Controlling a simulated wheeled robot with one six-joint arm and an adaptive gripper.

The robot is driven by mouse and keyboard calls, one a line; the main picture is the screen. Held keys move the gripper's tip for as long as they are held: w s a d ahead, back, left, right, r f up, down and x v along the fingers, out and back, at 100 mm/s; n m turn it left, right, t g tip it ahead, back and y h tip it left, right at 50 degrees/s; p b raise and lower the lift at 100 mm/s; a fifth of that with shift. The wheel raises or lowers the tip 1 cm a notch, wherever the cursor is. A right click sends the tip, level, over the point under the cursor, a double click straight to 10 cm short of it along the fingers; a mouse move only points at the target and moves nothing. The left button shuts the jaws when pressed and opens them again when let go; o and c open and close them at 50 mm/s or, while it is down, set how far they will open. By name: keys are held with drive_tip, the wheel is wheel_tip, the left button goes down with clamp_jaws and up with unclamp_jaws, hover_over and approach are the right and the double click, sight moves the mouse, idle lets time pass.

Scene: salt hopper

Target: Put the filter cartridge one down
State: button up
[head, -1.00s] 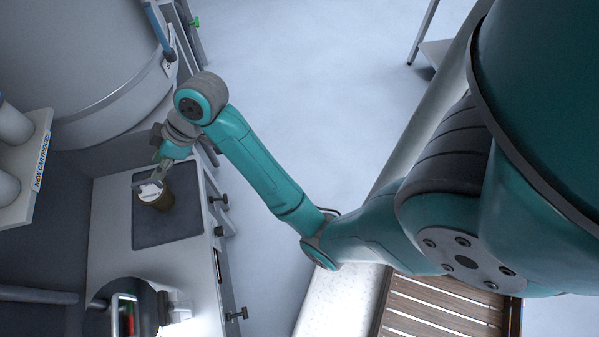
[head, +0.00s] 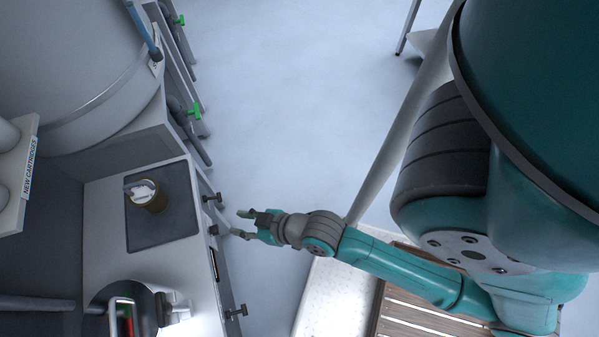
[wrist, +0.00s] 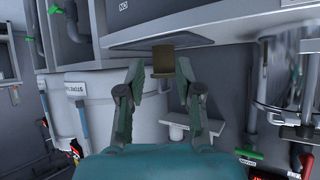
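The filter cartridge (head: 154,201) is a brownish-olive cylinder with a white top. It stands on the dark grey mat (head: 165,225) on the light counter, near the mat's upper left part. My gripper (head: 243,224) is open and empty, out beyond the counter's front edge, to the right of and apart from the cartridge. In the wrist view the gripper's two fingers (wrist: 160,95) are spread wide. The brown cartridge (wrist: 163,61) shows beyond them, standing at the mat's edge in that view.
A shelf labelled NEW CARTRIDGES (head: 28,170) holds white cylinders at the left. A large grey tank (head: 70,60) stands at the upper left. Knobs (head: 212,198) stick out from the counter's front. Green-handled valves (head: 194,110) are above.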

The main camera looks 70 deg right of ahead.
drive_tip(key=s+r+t, duration=0.1)
drive_tip(key=s+r, duration=0.3)
drive_tip(key=s, duration=0.4)
drive_tip(key=s+r+t, duration=0.2)
drive_tip(key=s+r, duration=0.3)
drive_tip(key=s, duration=0.4)
drive_tip(key=shift+a+r, duration=0.25)
